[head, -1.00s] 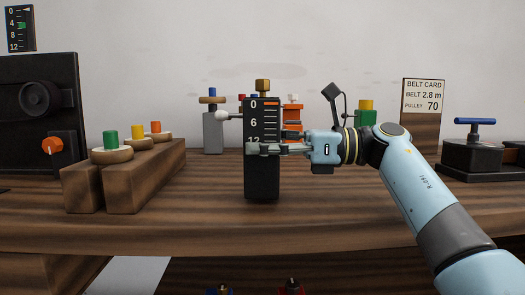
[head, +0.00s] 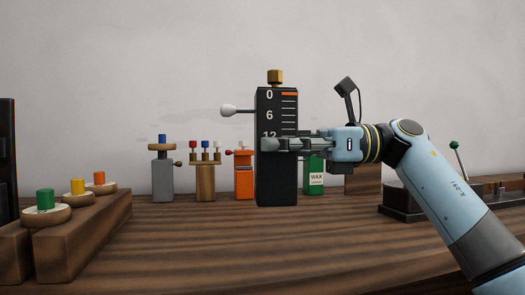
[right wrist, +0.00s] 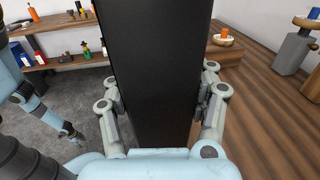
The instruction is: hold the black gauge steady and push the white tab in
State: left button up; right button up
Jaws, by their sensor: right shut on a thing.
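The black gauge (head: 276,180) is an upright block with a white scale marked 0, 6 and 12, an orange bar by the 0 and a brass knob on top. The white tab (head: 229,110), a rod with a rounded end, sticks out from its left side near the top. My right gripper (head: 270,145) is shut on the gauge around the 12 mark. In the right wrist view its fingers (right wrist: 160,92) press both sides of the gauge. Whether the base touches the table I cannot tell. My left gripper (right wrist: 72,133) appears low at left in that view, apart from the gauge.
On the wooden table (head: 190,245), a grey post (head: 162,178), an orange device (head: 244,180) and a green wax box (head: 315,174) stand behind. A wooden stand (head: 75,240) with colored knobs is at left. The middle front is clear.

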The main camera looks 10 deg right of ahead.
pick_arm(q)
jog(key=shift+a, duration=0.15)
pick_arm(e)
jog(key=shift+w+a+f, duration=0.15)
jog(key=shift+f, duration=0.05)
pick_arm(q)
notch_tip(320, 180, down, 5)
jog(key=w+a+b, duration=0.2)
jog(key=b, duration=0.5)
jog(key=w+d+r+b, duration=0.1)
jog(key=w+r+b, duration=0.1)
jog(key=w, duration=0.6)
jog(key=shift+w+d+r, duration=0.25)
jog(key=shift+r, duration=0.5)
pick_arm(e)
jog(key=w+a+f, duration=0.6)
jog(key=a+f, duration=0.3)
jog(key=shift+a+f, duration=0.15)
jog(key=shift+a, duration=0.1)
pick_arm(q)
jog(key=shift+s+f+b, duration=0.1)
jog(key=shift+f+b, duration=0.1)
jog(key=shift+b, duration=0.1)
pick_arm(e)
jog(key=shift+f, duration=0.2)
